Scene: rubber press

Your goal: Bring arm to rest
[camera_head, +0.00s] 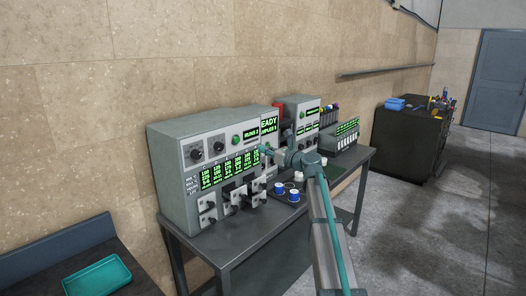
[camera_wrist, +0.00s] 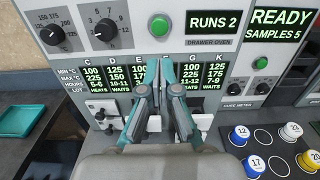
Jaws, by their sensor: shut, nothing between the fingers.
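My arm reaches over the bench (camera_head: 250,240) toward the grey drawer oven (camera_head: 173,178), which stands against the tiled wall. My gripper (camera_head: 265,151) is in front of the oven's upper right part. In the wrist view the teal-tipped fingers (camera_wrist: 168,82) are shut and empty in front of the oven's lettered green readouts. They hide part of the middle columns. Whether the fingertips touch the panel cannot be told.
Right of the oven, a black holder (camera_wrist: 285,150) carries numbered pots with blue and yellow rims, beside the cure meter (camera_wrist: 241,88). A teal tray (camera_head: 97,276) lies on a dark surface at left. A dark cabinet (camera_head: 405,145) stands at the back right. Open floor lies right of the bench.

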